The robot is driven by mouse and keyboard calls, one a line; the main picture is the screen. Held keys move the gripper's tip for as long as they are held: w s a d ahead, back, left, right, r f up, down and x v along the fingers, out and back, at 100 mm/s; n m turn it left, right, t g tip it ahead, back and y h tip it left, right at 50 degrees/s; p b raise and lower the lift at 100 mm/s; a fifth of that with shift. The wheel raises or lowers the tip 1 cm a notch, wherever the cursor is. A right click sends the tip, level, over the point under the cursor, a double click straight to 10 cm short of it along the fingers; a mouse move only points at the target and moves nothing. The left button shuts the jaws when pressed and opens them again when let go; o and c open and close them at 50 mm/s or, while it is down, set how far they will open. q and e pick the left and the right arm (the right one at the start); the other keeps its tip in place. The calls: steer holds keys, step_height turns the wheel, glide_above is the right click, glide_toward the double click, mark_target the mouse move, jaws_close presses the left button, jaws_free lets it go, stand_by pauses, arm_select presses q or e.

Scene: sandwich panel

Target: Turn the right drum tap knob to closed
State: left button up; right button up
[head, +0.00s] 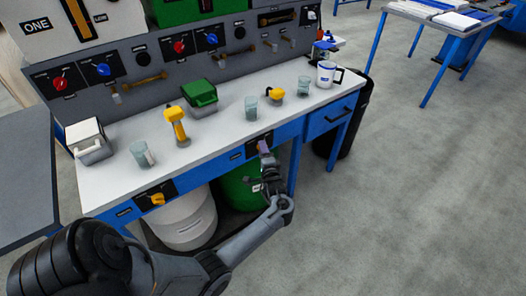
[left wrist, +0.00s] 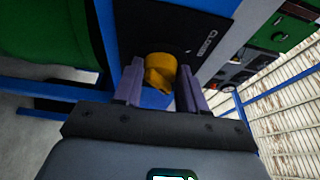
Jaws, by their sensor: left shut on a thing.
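The right drum tap knob (left wrist: 160,72) is yellow and sits on a black panel (left wrist: 190,25) with a "CLOSED" label in the left wrist view. My left gripper (left wrist: 160,85) has its two purple-grey fingers on either side of the knob, shut on it. In the head view my left gripper (head: 264,150) is at the right black panel (head: 252,143) on the blue bench front and hides the knob there. Which mark the knob points to cannot be told. My right gripper is not in view.
The left drum tap knob (head: 157,199) is yellow on its own panel. A white drum (head: 186,222) and a green drum (head: 238,190) stand under the bench. Glasses and dispensers stand on the white benchtop (head: 220,125).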

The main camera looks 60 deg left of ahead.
arm_select(q)
steer(key=shift+f+n, duration=0.1)
steer(key=shift+n, duration=0.2)
steer(key=n+y+b, duration=0.1)
steer(key=n, duration=0.1)
steer(key=n+y+b, duration=0.1)
steer(key=n+b, duration=0.1)
steer(key=shift+w+f+n, duration=0.1)
steer(key=shift+f+n, duration=0.25)
steer(key=shift+n, duration=0.05)
steer(key=n+g+y+b, duration=0.1)
steer(key=n+g+b, duration=0.1)
steer(key=n+b, duration=0.2)
steer(key=n+g+y+b, duration=0.1)
steer(key=n+g+b, duration=0.1)
steer(key=n+b, duration=0.3)
steer(key=n+g+y+b, duration=0.1)
steer(key=n+g+b, duration=0.1)
steer(key=n+b, duration=0.3)
steer(key=shift+w+f+n, duration=0.25)
steer(key=shift+w+n, duration=0.1)
steer(key=shift+n, duration=0.05)
steer(key=shift+r+n+g+b, duration=0.2)
steer(key=shift+n+g+b, duration=0.65)
steer(key=shift+n, duration=0.25)
steer(key=o, duration=1)
